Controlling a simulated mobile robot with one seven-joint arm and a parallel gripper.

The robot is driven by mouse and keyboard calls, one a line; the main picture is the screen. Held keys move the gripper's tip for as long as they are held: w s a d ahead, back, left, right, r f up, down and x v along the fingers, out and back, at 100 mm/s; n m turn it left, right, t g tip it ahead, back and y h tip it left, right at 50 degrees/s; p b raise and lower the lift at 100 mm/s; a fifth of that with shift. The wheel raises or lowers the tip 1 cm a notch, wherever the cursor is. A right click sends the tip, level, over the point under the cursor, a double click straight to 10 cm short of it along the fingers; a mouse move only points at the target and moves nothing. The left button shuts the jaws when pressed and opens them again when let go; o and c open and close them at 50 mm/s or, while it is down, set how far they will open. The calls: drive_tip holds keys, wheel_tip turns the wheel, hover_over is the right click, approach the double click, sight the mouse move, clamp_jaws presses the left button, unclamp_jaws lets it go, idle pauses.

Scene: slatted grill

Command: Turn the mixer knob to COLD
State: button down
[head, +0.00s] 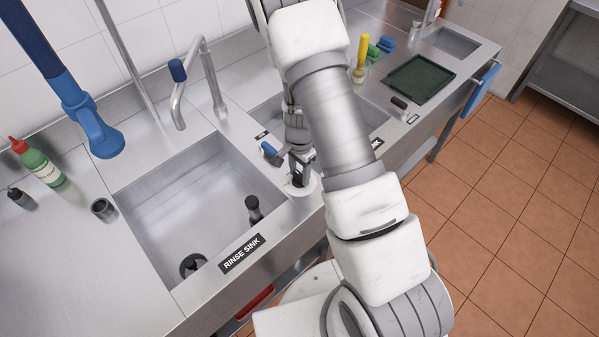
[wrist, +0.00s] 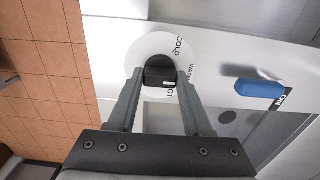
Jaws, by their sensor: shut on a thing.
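The mixer knob (wrist: 159,73) is a dark round knob on a white dial disc (wrist: 145,48) printed COLD, WARM and HOT around its right side. A small pale mark on the knob lies at its lower right, towards the WARM and HOT lettering; its exact setting is hard to read. My gripper (wrist: 160,76) has one finger on each side of the knob and is shut on it. In the head view my gripper (head: 299,170) points down over the white dial (head: 304,189) on the counter strip between the two sinks.
A blue-handled lever (wrist: 258,88) sits to the right of the dial; it also shows in the head view (head: 269,149). The rinse sink (head: 160,205) with a faucet (head: 205,75) is to the left. A green tray (head: 418,78) and brushes lie at the back right.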

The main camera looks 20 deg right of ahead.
sight(299, 174)
drive_tip(key=shift+n+b, duration=0.3)
drive_tip(key=shift+f+n+b, duration=0.15)
drive_tip(key=shift+n+b, duration=0.7)
drive_tip(key=shift+n, duration=0.15)
drive_tip(key=n+b, duration=0.2)
drive_tip(key=n, duration=0.1)
drive_tip(key=shift+n+b, duration=0.3)
drive_tip(key=shift+b, duration=0.1)
drive_tip(key=n+b, duration=0.3)
drive_tip(key=n, duration=0.2)
drive_tip(key=shift+n, duration=0.4)
drive_tip(key=shift+r, duration=0.2)
drive_tip(key=shift+c, duration=1.6)
unclamp_jaws()
wheel_tip(299, 174, up, 17)
drive_tip(key=shift+r, duration=0.2)
